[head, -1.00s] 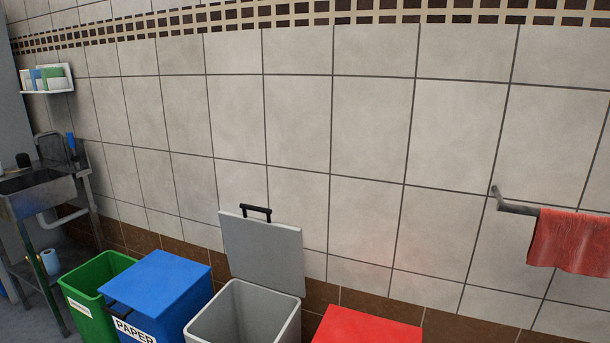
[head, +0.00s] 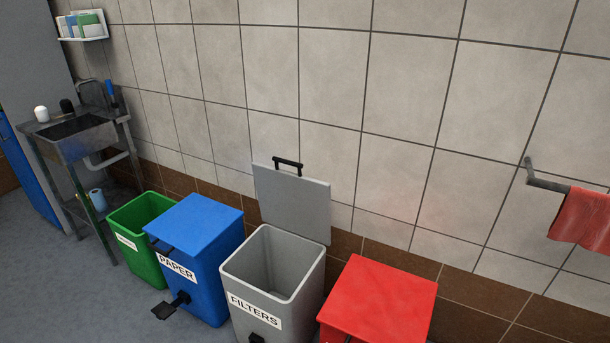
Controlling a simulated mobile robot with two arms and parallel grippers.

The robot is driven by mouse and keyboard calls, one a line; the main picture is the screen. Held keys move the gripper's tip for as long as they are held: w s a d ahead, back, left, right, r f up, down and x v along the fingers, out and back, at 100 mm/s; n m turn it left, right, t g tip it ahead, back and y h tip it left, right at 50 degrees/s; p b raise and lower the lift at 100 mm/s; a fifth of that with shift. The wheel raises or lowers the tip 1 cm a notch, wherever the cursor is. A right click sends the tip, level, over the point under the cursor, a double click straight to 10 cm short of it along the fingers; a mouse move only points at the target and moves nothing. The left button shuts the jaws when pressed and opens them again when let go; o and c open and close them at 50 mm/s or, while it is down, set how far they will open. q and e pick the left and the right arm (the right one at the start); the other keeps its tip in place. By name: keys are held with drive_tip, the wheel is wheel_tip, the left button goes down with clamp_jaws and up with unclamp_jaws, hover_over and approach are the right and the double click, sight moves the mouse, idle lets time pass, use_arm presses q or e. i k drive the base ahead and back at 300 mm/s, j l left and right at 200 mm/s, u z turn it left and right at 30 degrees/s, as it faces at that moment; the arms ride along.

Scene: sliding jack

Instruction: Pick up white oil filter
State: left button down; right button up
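A small white rounded object (head: 41,114) stands on the left rim of the metal sink (head: 80,140), at the far left. It may be the white oil filter, but it is too small to tell. A small black object (head: 67,106) stands beside it at the back of the sink. Neither of my grippers is in view.
A green bin (head: 145,254), a blue PAPER bin (head: 206,248), an open grey FILTERS bin (head: 305,285) and a red bin (head: 385,300) line the tiled wall. A light-blue roll (head: 97,199) sits under the sink. Grey floor (head: 70,290) at lower left is clear.

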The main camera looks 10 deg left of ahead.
sight(43, 116)
drive_tip(key=u, duration=1.55)
drive_tip(key=i+j+u, duration=0.4)
drive_tip(key=i, duration=0.85)
drive_tip(key=i+u, duration=0.25)
drive_tip(key=i, duration=0.9)
drive_tip(key=i+z, duration=0.1)
drive_tip(key=i, duration=0.65)
drive_tip(key=i+j, duration=0.15)
drive_tip(key=i, duration=0.6)
drive_tip(key=i+j+z, duration=0.15)
drive_tip(key=i, duration=0.6)
